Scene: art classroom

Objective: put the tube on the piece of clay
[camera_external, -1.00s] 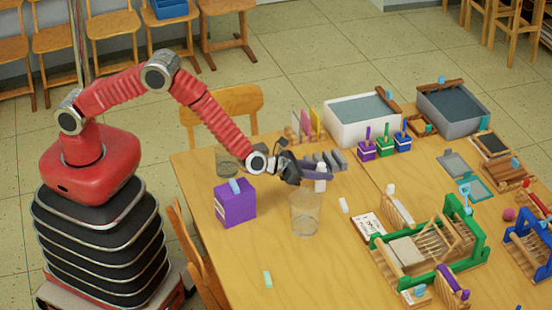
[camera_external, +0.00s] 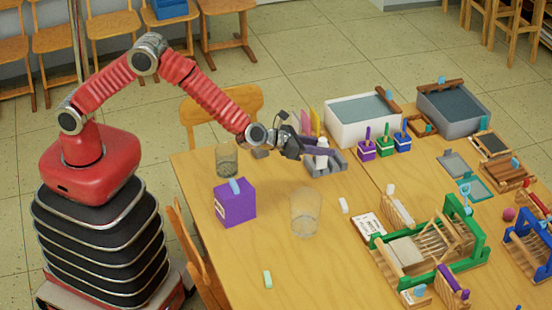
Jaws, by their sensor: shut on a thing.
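My gripper (camera_external: 314,149) is shut on a small white tube (camera_external: 321,158), which is upright and partly hidden by the jaws. Gripper and tube are in front of a grey slotted holder (camera_external: 327,169) on the table; I cannot tell the exact gap between tube and holder. I cannot identify the piece of clay for certain. A small grey lump (camera_external: 260,153) lies behind my wrist, and a pale block (camera_external: 407,250) sits in the green-framed rack.
A clear glass (camera_external: 305,213) and a purple box (camera_external: 235,203) stand on the table (camera_external: 290,270) near my arm. Another glass (camera_external: 227,160) is behind the box. A white basin (camera_external: 362,120) and small paint pots stand at the back. The front left of the table is fairly clear.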

